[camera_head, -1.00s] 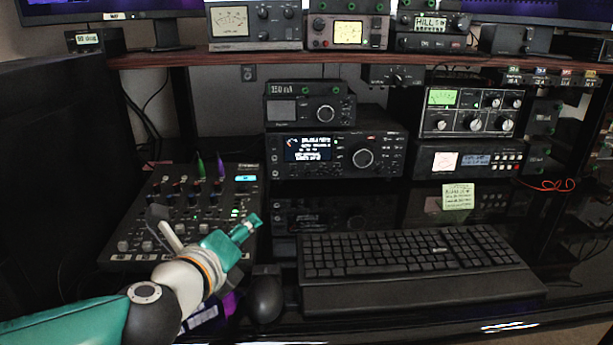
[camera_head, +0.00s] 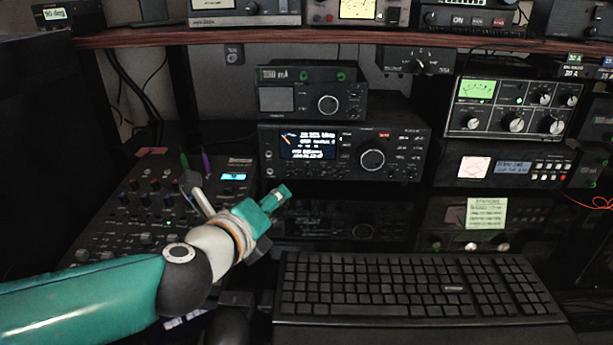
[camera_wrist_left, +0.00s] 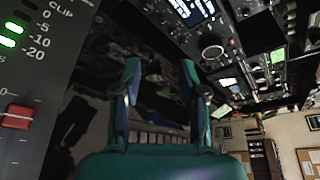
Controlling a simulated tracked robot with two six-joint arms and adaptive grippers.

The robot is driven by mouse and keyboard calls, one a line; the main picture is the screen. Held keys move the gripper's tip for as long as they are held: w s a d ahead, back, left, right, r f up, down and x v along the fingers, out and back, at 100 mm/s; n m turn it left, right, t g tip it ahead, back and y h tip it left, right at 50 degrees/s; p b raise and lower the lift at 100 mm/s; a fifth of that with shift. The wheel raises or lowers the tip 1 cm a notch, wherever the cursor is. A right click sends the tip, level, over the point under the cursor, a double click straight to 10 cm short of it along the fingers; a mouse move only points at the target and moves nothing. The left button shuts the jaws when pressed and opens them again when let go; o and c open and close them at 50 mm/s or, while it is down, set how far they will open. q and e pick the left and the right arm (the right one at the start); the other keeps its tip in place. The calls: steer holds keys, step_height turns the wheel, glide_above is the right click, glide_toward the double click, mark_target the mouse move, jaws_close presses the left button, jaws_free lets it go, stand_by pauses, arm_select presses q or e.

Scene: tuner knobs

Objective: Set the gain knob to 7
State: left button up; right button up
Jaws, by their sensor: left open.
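My left gripper (camera_head: 280,198), teal, is open and empty in the head view. It is in front of the lower part of the radio stack, right of the mixer. In the left wrist view its two fingers (camera_wrist_left: 160,88) stand apart with nothing between them. I cannot read a gain label on any knob. Candidate knobs show on the grey tuner box with a green meter (camera_head: 510,108), on the main radio with a large dial (camera_head: 372,160), on the small upper radio (camera_head: 328,104) and on the mixer (camera_head: 150,205). My right gripper is not in view.
A black keyboard (camera_head: 420,290) lies in front of the stack, with a dark mouse (camera_head: 228,325) left of it. A wooden shelf (camera_head: 330,37) runs above. Some room is free above the keyboard.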

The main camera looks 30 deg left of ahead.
mark_target(307, 176)
arm_select(q)
steer(key=shift+w, duration=0.15)
steer(key=shift+w+f+b, duration=0.25)
steer(key=shift+w+b, duration=0.1)
steer(key=shift+w, duration=0.1)
steer(key=b+x, duration=0.3)
steer(key=x, duration=1.2)
steer(key=shift+w+a+b, duration=0.2)
steer(key=shift+w+b, duration=0.1)
steer(key=shift+b, duration=0.05)
jaws_close()
